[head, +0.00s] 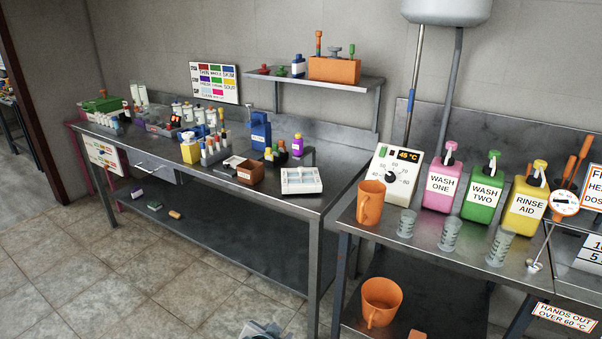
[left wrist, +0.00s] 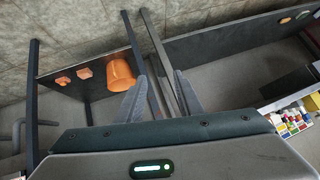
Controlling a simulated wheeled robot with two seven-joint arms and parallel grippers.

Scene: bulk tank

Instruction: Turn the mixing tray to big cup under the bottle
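A pale tray with compartments (head: 301,187) lies flat at the front right of the long bench. I cannot tell surely whether it is the mixing tray, and its cups are too small to make out. A blue bottle-like thing (head: 260,132) stands behind it to the left, not above it. In the left wrist view my left gripper (left wrist: 163,80) has its two fingers apart with nothing between them. It is low, by the bench frames. At the bottom edge of the head view a grey part, probably of this arm, shows. My right gripper is in neither view.
Pink (head: 442,185), green (head: 482,201) and yellow (head: 527,212) pump bottles stand on the right bench behind clear beakers (head: 446,236). An orange jug (head: 370,203) stands near its left edge; another (head: 381,302) is on the lower shelf. Bench legs (head: 313,270) bound the space.

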